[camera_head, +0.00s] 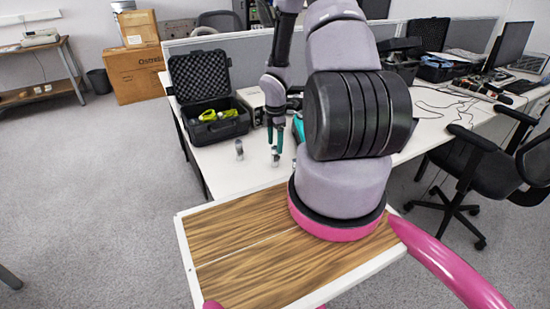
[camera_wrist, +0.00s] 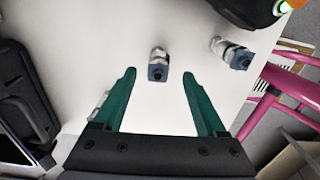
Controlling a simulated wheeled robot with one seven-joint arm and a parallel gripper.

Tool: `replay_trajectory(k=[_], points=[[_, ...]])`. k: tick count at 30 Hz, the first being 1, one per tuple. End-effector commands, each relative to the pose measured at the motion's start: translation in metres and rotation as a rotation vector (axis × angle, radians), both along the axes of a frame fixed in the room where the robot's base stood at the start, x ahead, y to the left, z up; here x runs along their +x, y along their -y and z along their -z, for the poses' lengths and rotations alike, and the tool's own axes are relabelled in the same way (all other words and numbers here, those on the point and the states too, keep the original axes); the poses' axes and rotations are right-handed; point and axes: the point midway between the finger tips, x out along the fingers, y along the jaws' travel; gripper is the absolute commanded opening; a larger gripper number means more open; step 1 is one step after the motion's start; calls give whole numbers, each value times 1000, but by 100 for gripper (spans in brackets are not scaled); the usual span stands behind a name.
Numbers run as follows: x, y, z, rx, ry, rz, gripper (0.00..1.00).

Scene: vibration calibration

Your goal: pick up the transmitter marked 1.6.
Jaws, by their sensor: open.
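Two small metal transmitters stand on the white table; no marking is readable, so I cannot tell which is 1.6. In the head view one transmitter (camera_head: 275,158) is below my gripper (camera_head: 276,150), and the other transmitter (camera_head: 239,149) stands to its left. In the wrist view one transmitter (camera_wrist: 158,65), silver with a dark blue-grey end, appears between the fingertips of my gripper (camera_wrist: 159,75). The other transmitter (camera_wrist: 232,54) lies to the right, outside the fingers. The teal fingers are apart and empty. I cannot tell the exact height gap.
An open black foam-lined case (camera_head: 215,125) with yellow-green items stands behind the transmitters, with a beige instrument box (camera_head: 252,104) beside it. The white table (camera_head: 228,177) is bare around the transmitters. A black office chair (camera_head: 468,165) stands at the right.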

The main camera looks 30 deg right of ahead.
Motion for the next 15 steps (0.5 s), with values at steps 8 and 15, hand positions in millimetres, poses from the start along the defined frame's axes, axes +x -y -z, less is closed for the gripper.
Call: replay_trajectory(k=[8, 15], points=[[1, 0, 38, 0, -4, 0, 74], [2, 1, 52, -1, 0, 1, 74]])
